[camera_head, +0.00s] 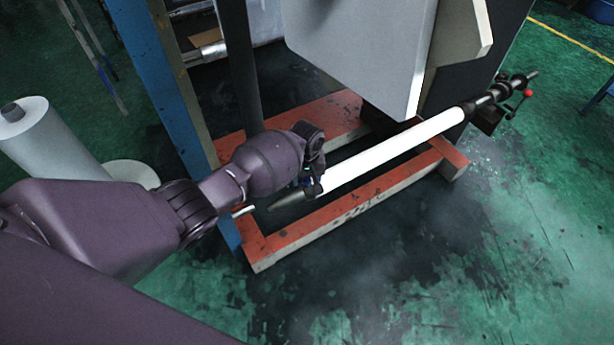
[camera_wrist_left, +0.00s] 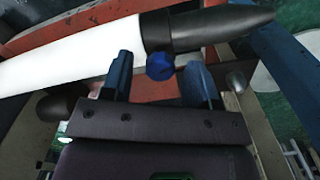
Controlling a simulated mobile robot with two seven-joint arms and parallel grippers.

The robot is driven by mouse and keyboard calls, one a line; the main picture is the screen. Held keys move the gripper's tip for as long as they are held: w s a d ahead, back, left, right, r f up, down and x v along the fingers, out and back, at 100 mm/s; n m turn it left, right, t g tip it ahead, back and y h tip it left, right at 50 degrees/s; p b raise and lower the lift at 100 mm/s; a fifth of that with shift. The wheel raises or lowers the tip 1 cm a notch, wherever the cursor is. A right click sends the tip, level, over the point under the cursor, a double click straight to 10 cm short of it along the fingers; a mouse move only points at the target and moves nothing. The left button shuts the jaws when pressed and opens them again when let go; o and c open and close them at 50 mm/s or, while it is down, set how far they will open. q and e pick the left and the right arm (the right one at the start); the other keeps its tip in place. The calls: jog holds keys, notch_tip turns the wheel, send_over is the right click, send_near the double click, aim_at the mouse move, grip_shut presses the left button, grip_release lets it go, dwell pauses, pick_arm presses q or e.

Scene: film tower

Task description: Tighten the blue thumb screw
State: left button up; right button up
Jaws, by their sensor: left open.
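The blue thumb screw (camera_wrist_left: 160,66) shows in the left wrist view as a round knob. It sits by the dark collar (camera_wrist_left: 185,30) where the white roll (camera_wrist_left: 75,55) meets the tapered shaft end. My left gripper (camera_wrist_left: 159,62) is open, with one finger on each side of the screw. I see a gap between the screw and the fingers, but cannot tell the depth. In the head view my left gripper (camera_head: 314,180) is at the near left end of the white roll (camera_head: 385,155), and I cannot make out the screw there. My right gripper is not in view.
An orange-topped base frame (camera_head: 350,205) lies under the roll. A blue post (camera_head: 165,90) stands to its left. A grey panel (camera_head: 355,50) hangs behind the roll. A large white roll (camera_head: 50,140) stands at the left. The green floor at the front right is clear.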

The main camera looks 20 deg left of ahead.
pick_arm(q)
jog(key=c, duration=0.7)
jog(key=shift+c, duration=1.2)
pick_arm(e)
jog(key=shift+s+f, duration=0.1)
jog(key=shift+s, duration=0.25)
pick_arm(q)
jog(key=shift+m, duration=0.3)
